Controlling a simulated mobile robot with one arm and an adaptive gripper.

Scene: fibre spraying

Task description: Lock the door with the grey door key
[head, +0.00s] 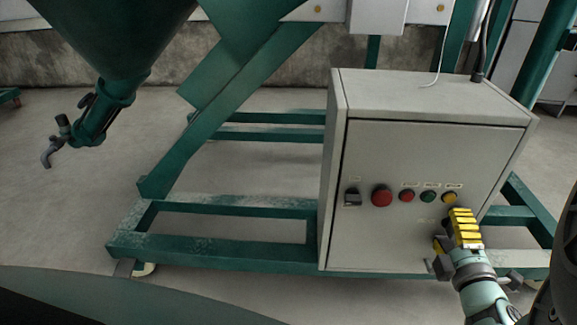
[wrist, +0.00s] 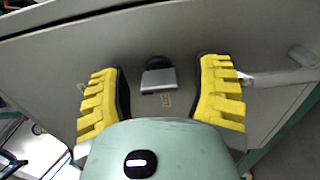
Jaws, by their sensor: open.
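The grey door key (wrist: 158,79) shows in the wrist view as a flat grey grip below a black round base on the cabinet door. It lies between the two yellow fingers of my gripper (wrist: 162,88), with a gap on each side. My gripper is open and holds nothing. In the head view my gripper (head: 455,232) is at the lower right of the grey cabinet door (head: 400,240), just below the yellow button. The fingers hide the key there. The door looks closed in its frame.
A black switch (head: 352,197), a large red button (head: 382,196) and several small buttons run across the door. The cabinet stands on a green frame (head: 220,250). A green hopper (head: 115,50) hangs at the upper left. Open floor shows at the left.

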